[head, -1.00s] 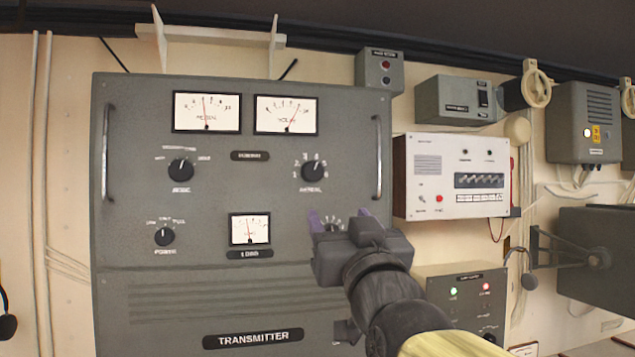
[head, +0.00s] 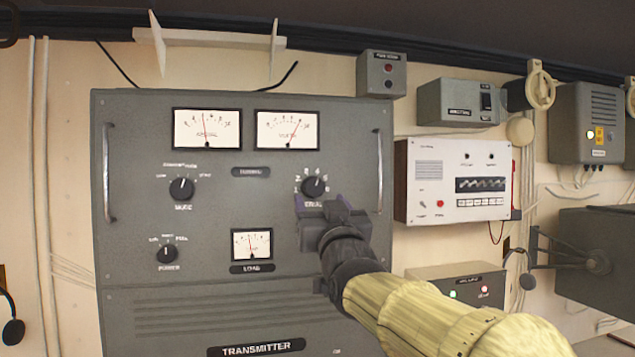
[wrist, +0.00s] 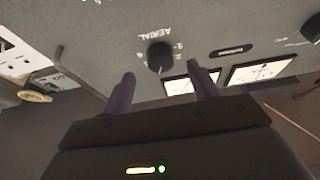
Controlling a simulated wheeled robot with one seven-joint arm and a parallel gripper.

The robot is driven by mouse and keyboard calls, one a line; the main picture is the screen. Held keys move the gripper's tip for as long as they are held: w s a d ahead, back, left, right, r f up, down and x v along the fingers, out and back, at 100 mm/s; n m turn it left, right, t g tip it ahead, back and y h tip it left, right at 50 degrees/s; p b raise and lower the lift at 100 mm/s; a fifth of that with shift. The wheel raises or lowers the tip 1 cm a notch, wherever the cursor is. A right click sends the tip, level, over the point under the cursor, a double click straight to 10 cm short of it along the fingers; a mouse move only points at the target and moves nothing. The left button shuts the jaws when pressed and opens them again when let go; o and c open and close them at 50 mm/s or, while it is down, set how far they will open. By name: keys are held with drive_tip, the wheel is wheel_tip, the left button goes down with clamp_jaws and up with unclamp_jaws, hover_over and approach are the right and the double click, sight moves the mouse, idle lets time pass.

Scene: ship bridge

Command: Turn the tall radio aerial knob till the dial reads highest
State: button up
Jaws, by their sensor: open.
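The grey transmitter panel (head: 130,260) carries the black aerial knob (head: 314,187) at its upper right, with a number scale around it. In the wrist view the aerial knob (wrist: 160,56) sits ahead, between the fingers in the picture but apart from them. My gripper (head: 322,207) is open and empty, just below the knob in the head view; its purple fingers (wrist: 163,92) show in the wrist view. Two upper dials show: the left dial (head: 207,128) has its needle near the middle, and the right dial (head: 287,129) has its needle right of middle. The lower part of the aerial scale is hidden.
A mode knob (head: 182,188), a power knob (head: 167,254) and a load dial (head: 252,244) are on the same panel. A vertical handle (head: 377,170) stands out right of the aerial knob. A white unit (head: 455,182) hangs further right.

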sight(315, 193)
drive_tip(key=p+x, duration=0.1)
drive_tip(key=x, duration=0.3)
drive_tip(key=shift+r+p, duration=0.1)
drive_tip(key=shift+p, duration=0.3)
drive_tip(key=shift+w+a, duration=0.1)
drive_tip(key=shift+w, duration=0.35)
drive_tip(key=shift+s, duration=0.25)
drive_tip(key=shift+c, duration=0.4)
drive_tip(key=c, duration=0.9)
